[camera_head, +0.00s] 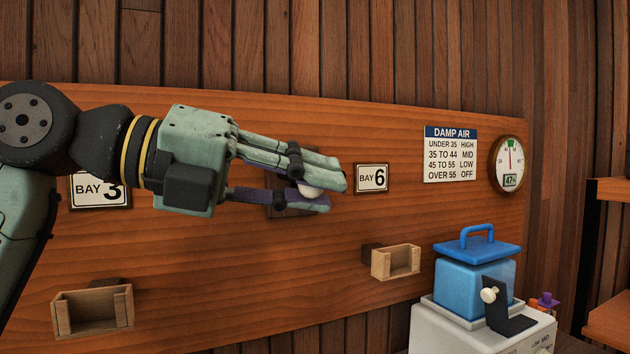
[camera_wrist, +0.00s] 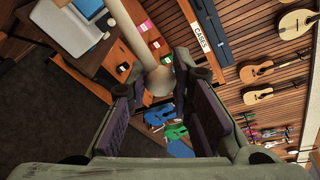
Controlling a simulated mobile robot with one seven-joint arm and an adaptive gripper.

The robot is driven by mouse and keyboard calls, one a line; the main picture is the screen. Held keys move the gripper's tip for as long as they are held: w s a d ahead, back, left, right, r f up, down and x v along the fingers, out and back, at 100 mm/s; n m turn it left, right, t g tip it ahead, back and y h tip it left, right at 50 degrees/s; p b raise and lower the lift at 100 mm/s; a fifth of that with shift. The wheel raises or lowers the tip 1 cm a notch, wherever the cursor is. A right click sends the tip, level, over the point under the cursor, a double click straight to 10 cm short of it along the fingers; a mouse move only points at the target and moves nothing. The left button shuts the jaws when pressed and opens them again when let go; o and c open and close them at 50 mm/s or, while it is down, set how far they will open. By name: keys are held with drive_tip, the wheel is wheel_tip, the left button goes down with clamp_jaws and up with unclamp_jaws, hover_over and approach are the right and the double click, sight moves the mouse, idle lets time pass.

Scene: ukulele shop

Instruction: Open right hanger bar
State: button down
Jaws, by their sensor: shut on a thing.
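The right hanger bar is mostly hidden behind my gripper in the head view, where its pale round knob (camera_head: 309,190) shows between the fingers. A dark mounting plate (camera_head: 279,211) on the board shows partly behind the fingers. In the wrist view a pale bar with a round end (camera_wrist: 160,80) sits between the fingertips and runs toward the upper left. My gripper (camera_head: 326,193) reaches in from the left, just left of the BAY 6 sign (camera_head: 371,178), and is shut on the knob. The wrist view also shows my gripper (camera_wrist: 158,83).
A wooden bracket (camera_head: 397,262) sits below right, another (camera_head: 93,312) at lower left. A blue box with a lid (camera_head: 474,272) stands on a white unit at lower right. The BAY 3 sign (camera_head: 101,190) is behind my arm. The board between the brackets is clear.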

drive_tip(key=shift+a, duration=0.35)
drive_tip(key=c, duration=1.6)
unclamp_jaws()
drive_tip(key=shift+a, duration=0.1)
drive_tip(key=shift+o, duration=1)
drive_tip(key=v, duration=1.1)
drive_tip(key=shift+s+a, duration=0.2)
drive_tip(key=shift+a, duration=0.15)
